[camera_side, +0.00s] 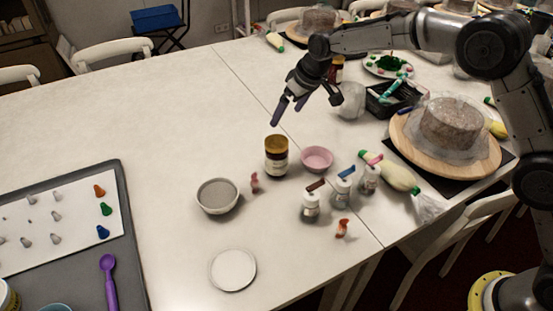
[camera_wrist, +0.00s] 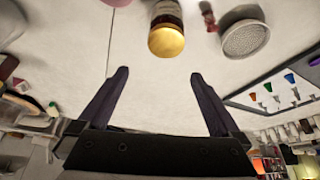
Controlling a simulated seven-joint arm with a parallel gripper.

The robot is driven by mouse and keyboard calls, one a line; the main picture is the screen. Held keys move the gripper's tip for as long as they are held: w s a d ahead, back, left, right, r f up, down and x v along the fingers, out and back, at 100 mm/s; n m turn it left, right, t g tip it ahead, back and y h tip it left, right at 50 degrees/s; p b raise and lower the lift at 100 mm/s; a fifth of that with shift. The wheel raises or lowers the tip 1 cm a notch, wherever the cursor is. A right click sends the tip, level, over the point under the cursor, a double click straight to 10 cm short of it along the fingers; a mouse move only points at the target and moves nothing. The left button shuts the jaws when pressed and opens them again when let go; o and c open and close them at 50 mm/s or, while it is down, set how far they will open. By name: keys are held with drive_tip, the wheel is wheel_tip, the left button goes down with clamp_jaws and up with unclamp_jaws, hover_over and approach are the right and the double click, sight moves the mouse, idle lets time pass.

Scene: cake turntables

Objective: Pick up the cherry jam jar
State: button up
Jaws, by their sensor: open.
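A dark jar with a gold lid and a pale label (camera_side: 277,157) stands upright on the white table, left of the pink bowl. I take it for the cherry jam jar; its label is too small to read. In the wrist view its gold lid (camera_wrist: 166,42) shows at the top, beyond the fingertips, with the jar body partly cut off by the frame edge. My gripper (camera_side: 288,112) is open and empty, a little above and behind the jar in the side view, not touching it. In the wrist view my gripper's two dark fingers (camera_wrist: 160,74) are spread wide.
A grey-topped bowl (camera_side: 218,196) and a small reddish piece (camera_side: 255,183) stand near the jar at front left. A pink bowl (camera_side: 317,158) is close on its right, with several small bottles (camera_side: 311,206) in front. The table behind and left is clear.

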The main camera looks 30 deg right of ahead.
sight(276, 141)
drive_tip(key=shift+g, duration=0.3)
drive_tip(key=x, duration=0.6)
drive_tip(key=s+x, duration=0.1)
drive_tip(key=x, duration=0.2)
drive_tip(key=shift+a+f, duration=0.3)
drive_tip(key=shift+f, duration=0.3)
drive_tip(key=shift+x, duration=3.1)
drive_tip(key=shift+s+d+f, duration=0.1)
drive_tip(key=shift+s+d, duration=0.05)
clamp_jaws()
drive_tip(key=shift+r, duration=0.2)
